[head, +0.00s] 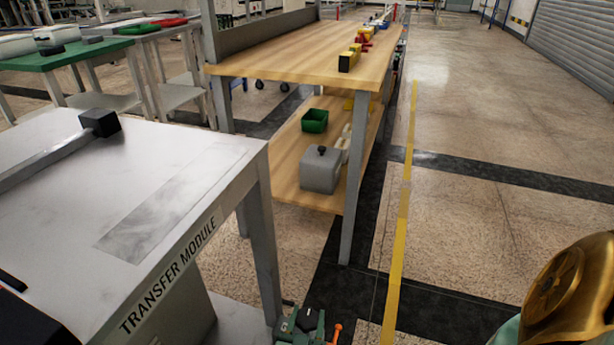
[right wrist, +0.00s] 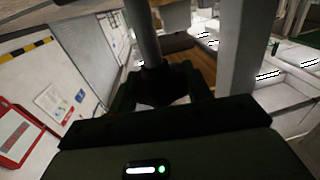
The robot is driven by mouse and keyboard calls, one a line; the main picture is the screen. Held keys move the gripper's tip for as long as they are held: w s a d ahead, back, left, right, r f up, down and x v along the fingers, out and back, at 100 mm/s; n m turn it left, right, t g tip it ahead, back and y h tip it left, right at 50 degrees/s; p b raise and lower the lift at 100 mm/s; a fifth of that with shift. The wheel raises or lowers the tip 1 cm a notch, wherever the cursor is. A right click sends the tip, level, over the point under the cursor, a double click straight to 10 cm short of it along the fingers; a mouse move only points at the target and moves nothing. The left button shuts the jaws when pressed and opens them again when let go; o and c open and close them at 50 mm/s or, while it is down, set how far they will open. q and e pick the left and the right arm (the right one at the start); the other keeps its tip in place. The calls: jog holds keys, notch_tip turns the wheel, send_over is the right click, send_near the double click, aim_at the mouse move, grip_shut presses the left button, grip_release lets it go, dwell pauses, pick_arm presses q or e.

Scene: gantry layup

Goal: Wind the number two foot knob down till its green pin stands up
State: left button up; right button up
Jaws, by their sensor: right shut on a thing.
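The grey transfer module table (head: 60,155) stands at the left of the head view, its near leg running down to the bottom edge. A green fitting with an orange lever (head: 336,330) shows beside that leg, cut off by the frame. In the right wrist view my right gripper (right wrist: 160,92) is shut on a dark knob (right wrist: 160,88) under a grey vertical rod (right wrist: 147,40). The knob is dim and mostly hidden between the fingers. No green pin or foot number can be made out. My left gripper is not clearly in view.
A wooden bench (head: 290,75) with a lower shelf stands behind the table; a green bin (head: 314,120) and a grey box (head: 321,170) sit on the shelf. A yellow floor line (head: 404,200) runs past it. A pale post (right wrist: 245,45) stands close to the gripper.

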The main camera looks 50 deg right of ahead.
jog(key=shift+m+g+h, duration=0.4)
jog(key=shift+m+g, duration=0.3)
jog(key=shift+g, duration=0.2)
jog(key=o, duration=1)
jog(key=v, duration=0.7)
jog(key=shift+s+a, duration=0.1)
jog(key=shift+a, duration=0.2)
